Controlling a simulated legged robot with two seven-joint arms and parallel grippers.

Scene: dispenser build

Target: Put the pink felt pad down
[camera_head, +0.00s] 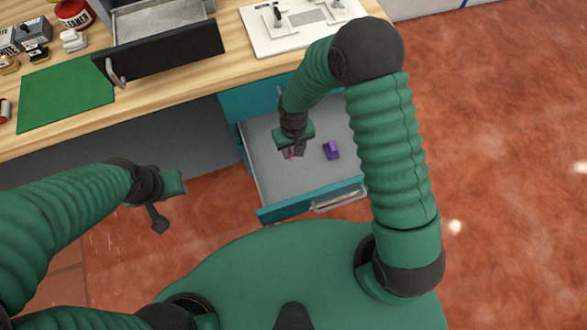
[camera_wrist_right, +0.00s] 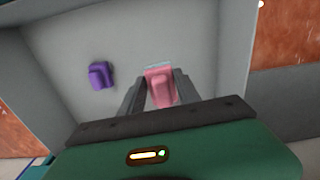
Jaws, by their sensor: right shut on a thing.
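The pink felt pad (camera_wrist_right: 161,88) is between the two fingers of my right gripper (camera_wrist_right: 160,95) in the right wrist view. In the head view my right gripper (camera_head: 292,153) points down inside the open drawer (camera_head: 272,186), with a bit of pink (camera_head: 293,154) at its tips. The gripper is shut on the pad. I cannot tell whether the pad touches the drawer floor. A purple piece (camera_head: 331,150) lies on the drawer floor to the right; it also shows in the right wrist view (camera_wrist_right: 101,75). My left gripper (camera_head: 160,220) hangs left of the drawer, its opening unclear.
The drawer's front panel with a handle (camera_head: 338,199) faces me. Above it, the wooden table (camera_head: 185,85) carries a green mat (camera_head: 66,92), a grey tray with a dark front (camera_head: 160,50), a white board (camera_head: 262,38) and a red can (camera_head: 73,13). Bare drawer floor surrounds the purple piece.

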